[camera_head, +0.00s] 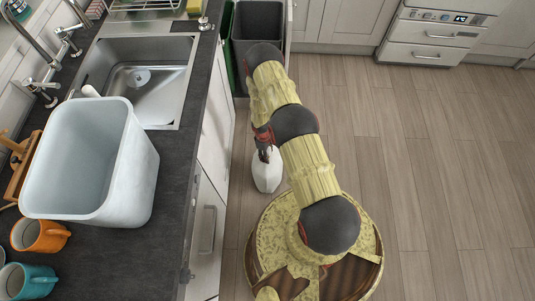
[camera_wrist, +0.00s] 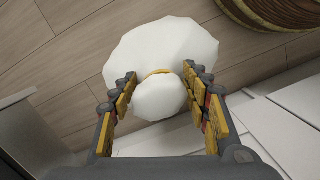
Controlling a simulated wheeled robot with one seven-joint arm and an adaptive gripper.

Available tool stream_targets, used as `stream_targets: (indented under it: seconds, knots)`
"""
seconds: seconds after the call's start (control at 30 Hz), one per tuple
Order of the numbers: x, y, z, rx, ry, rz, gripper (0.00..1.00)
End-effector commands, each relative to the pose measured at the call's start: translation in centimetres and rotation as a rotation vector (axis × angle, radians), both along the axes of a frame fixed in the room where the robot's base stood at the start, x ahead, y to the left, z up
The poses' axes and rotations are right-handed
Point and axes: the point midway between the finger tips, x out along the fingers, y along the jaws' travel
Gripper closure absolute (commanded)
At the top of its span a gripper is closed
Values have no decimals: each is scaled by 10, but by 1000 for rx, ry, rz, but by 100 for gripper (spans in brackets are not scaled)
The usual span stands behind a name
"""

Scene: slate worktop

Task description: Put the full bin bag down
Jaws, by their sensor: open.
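The full bin bag (camera_head: 267,170) is white and stands on the wooden floor beside the cabinet fronts, close to my base. In the wrist view the bag (camera_wrist: 182,45) shows from above, with a yellow tie around its neck and a rounded white top. My gripper (camera_wrist: 157,84) is open, with one finger on each side of the bag's tied top. In the head view my gripper (camera_head: 264,152) is just above the bag, partly hidden by my arm. I cannot tell whether the fingers touch the bag.
A pulled-out grey bin (camera_head: 257,22) stands at the top beside a green one. The slate worktop (camera_head: 120,255) on the left holds a white tub (camera_head: 135,175), an orange mug (camera_head: 40,236), a teal mug (camera_head: 30,283) and a sink (camera_head: 140,82). The floor (camera_head: 440,150) on the right is clear.

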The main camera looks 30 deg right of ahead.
Motion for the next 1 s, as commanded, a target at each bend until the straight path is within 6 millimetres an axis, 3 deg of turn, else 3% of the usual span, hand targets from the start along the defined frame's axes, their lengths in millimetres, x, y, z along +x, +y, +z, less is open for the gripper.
stream_targets:
  seconds: [0.37,0.8,1.0]
  knots:
    - [1,0,10,0,-1,0,53]
    - [10,6,95,0,-1,-1,53]
    - [12,7,117,-1,1,-1,53]
